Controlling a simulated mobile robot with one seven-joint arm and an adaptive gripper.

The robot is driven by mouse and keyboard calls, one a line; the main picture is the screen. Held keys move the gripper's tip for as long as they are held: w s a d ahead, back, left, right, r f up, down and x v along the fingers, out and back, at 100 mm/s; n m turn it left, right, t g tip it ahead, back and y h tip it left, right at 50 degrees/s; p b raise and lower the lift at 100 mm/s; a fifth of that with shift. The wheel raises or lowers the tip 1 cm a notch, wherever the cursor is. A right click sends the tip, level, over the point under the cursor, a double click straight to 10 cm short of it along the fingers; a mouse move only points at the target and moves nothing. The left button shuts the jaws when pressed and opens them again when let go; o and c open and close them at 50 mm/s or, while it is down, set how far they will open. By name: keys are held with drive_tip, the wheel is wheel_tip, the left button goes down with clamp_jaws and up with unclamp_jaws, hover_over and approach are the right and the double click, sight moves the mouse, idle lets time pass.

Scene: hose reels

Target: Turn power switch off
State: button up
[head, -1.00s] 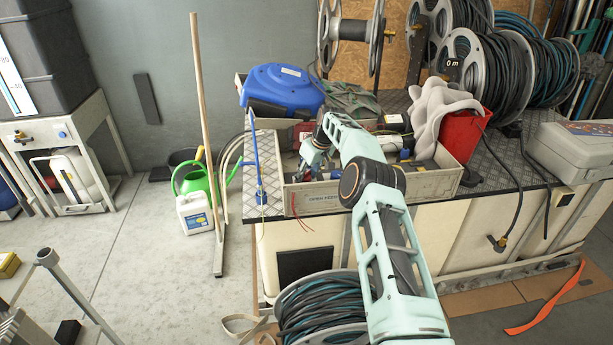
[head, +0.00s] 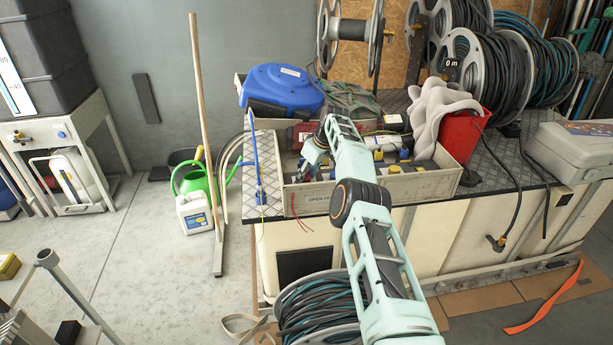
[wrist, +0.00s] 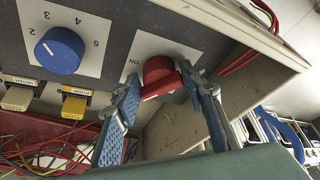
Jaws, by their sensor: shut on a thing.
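The red power switch knob (wrist: 159,72) shows in the wrist view on a white plate with the word ON at its left. A pale pointer line runs across its lower side. My gripper (wrist: 163,82) has its two blue-padded fingers at either side of the knob and is shut on it. In the head view my gripper (head: 311,163) is down inside the open crate (head: 414,185) on the workbench; the knob is hidden there.
A blue dial (wrist: 60,50) with numbers sits left of the red knob.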

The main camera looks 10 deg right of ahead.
drive_tip(key=o, duration=0.9)
drive_tip(key=shift+s, duration=0.1)
drive_tip(key=shift+m, duration=0.5)
drive_tip(key=shift+m+h+b, duration=0.3)
